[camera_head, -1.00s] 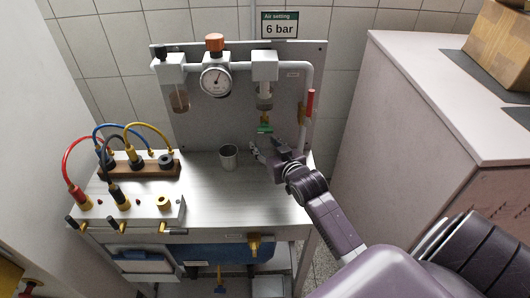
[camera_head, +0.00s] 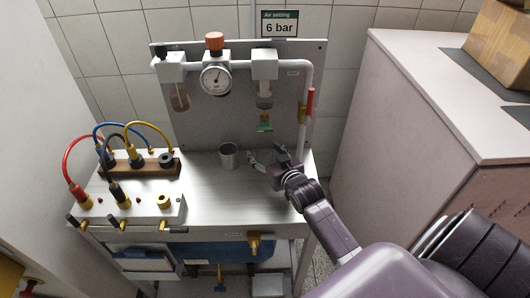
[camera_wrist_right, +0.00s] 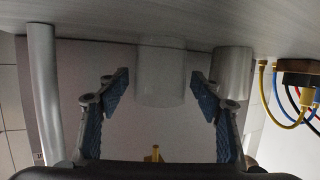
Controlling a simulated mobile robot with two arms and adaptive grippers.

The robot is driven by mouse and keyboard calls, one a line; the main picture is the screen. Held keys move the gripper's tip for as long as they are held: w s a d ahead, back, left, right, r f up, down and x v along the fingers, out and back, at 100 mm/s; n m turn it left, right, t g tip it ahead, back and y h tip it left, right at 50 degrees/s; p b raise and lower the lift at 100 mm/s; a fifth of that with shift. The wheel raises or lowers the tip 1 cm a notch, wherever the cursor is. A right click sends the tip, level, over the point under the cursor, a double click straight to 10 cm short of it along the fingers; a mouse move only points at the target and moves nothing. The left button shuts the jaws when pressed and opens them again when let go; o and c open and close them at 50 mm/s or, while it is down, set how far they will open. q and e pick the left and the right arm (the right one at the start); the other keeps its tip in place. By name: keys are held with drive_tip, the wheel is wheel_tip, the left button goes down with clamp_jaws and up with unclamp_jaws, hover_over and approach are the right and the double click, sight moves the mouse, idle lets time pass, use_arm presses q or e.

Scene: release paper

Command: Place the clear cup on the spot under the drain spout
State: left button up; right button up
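A grey metal-looking cup (camera_head: 228,155) stands on the steel bench top, left of my right gripper (camera_head: 264,156); it also shows in the right wrist view (camera_wrist_right: 232,75). A pale, see-through cup (camera_wrist_right: 160,76) shows in the right wrist view, between the two blue-padded fingers of my right gripper (camera_wrist_right: 160,82). The fingers are open, with gaps on both sides of this cup; its depth relative to the fingertips is unclear. I cannot make this cup out in the head view. The green drain spout (camera_head: 264,127) hangs below the right filter bowl, above my right gripper. My left gripper is out of view.
A pipe with a red-handled valve (camera_head: 310,100) runs down right of the gripper. A white panel with coloured hoses (camera_head: 125,205) fills the bench's left side. The steel bench top (camera_head: 210,185) is clear in front. A large cabinet (camera_head: 400,120) stands to the right.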

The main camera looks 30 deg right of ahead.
drive_tip(key=shift+r, duration=0.1)
drive_tip(key=shift+s+r, duration=0.1)
drive_tip(key=shift+s, duration=0.1)
drive_tip(key=v, duration=1.1)
drive_tip(key=shift+s+r, duration=0.15)
drive_tip(key=shift+s, duration=0.1)
